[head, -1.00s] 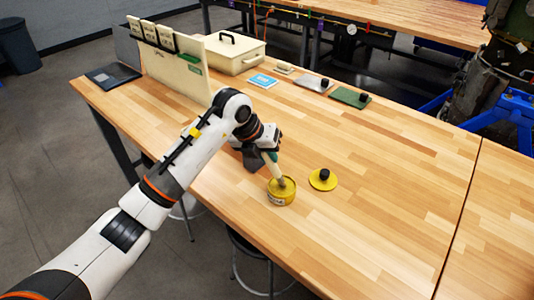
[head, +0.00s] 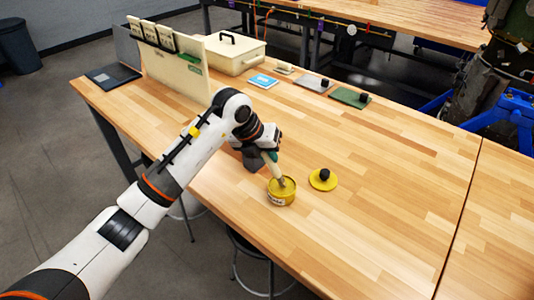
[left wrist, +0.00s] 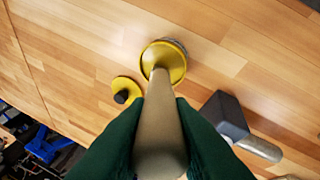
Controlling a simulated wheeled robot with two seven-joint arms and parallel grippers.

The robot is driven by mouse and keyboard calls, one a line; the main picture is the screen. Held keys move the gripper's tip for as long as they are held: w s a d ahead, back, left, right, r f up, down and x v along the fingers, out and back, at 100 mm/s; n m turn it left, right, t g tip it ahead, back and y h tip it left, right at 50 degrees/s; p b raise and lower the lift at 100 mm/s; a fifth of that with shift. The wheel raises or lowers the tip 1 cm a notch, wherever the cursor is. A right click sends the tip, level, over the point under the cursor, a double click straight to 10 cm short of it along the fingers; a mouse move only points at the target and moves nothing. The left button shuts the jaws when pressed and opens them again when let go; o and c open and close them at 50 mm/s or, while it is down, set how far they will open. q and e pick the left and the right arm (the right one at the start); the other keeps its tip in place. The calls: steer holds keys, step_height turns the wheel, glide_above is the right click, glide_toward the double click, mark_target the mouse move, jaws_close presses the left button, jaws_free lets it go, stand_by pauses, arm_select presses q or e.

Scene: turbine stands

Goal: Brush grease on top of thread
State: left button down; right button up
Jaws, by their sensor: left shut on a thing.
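My left gripper (head: 270,155) is shut on the handle of a brush (head: 276,170), which points down into an open yellow tin (head: 281,196) on the wooden table. In the left wrist view, the green fingers of the gripper (left wrist: 158,140) flank the tan handle of the brush (left wrist: 160,120). The far end of the brush is at the mouth of the tin (left wrist: 178,62); its bristles are hidden. The yellow lid (head: 323,179) with a black knob lies beside the tin. I cannot make out a thread. My right gripper is not in view.
A dark grey block with a metallic cylinder (left wrist: 225,115) is close to the gripper in the left wrist view. A cream box (head: 236,54), an upright panel (head: 180,68) and a green mat (head: 350,97) stand or lie farther back. The table's right side is clear.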

arm_select(q)
steer(key=shift+f, duration=0.1)
steer(key=shift+r+p, duration=0.6)
steer(key=shift+r, duration=0.3)
steer(key=shift+r+p, duration=1.45)
steer(key=shift+r, duration=1.25)
